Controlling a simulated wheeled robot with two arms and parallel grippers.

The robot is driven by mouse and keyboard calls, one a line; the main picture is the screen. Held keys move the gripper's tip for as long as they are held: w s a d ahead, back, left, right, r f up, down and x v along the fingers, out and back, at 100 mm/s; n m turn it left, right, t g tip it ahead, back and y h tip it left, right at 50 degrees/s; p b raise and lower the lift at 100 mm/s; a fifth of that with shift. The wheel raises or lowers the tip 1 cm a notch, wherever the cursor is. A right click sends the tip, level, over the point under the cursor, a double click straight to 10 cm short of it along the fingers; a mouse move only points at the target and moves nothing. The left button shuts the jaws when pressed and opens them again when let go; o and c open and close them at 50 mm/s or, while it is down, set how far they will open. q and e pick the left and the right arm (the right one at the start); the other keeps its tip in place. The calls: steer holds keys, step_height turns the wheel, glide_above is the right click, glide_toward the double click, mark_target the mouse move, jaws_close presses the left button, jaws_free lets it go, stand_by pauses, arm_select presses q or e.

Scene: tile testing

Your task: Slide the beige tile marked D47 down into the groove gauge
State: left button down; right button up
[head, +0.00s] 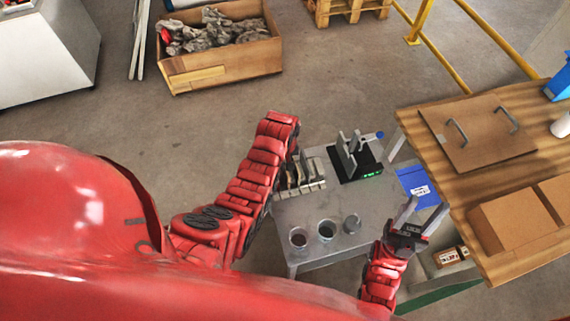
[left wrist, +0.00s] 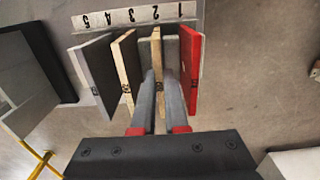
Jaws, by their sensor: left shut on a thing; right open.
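In the left wrist view my left gripper (left wrist: 159,80) is shut on a beige tile (left wrist: 156,50) standing upright in the numbered rack (left wrist: 140,18). A small mark shows on this tile between the fingers, too small to read. Another beige tile (left wrist: 124,62) with an unreadable mark stands to its left. In the head view the rack (head: 312,186) is partly hidden by my left arm, which also hides the left fingertips. A black device with upright grey plates and a green display, apparently the groove gauge (head: 357,165), stands right of the rack. My right gripper (head: 418,212) is open and empty.
A dark grey tile (left wrist: 95,72) and a red tile (left wrist: 190,65) stand in the same rack. Several cups (head: 326,230) stand at the grey table's (head: 375,205) front. A blue bin (head: 418,186) and a wooden bench (head: 440,115) are at the right.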

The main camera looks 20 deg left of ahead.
arm_select(q)
steer(key=shift+r, duration=0.1)
stand_by(0.5)
steer(key=shift+r+p, duration=1.35)
steer(key=shift+r, duration=1.35)
step_height(320, 180, up, 5)
steer(key=shift+r+p, duration=0.2)
steer(key=shift+p, duration=0.75)
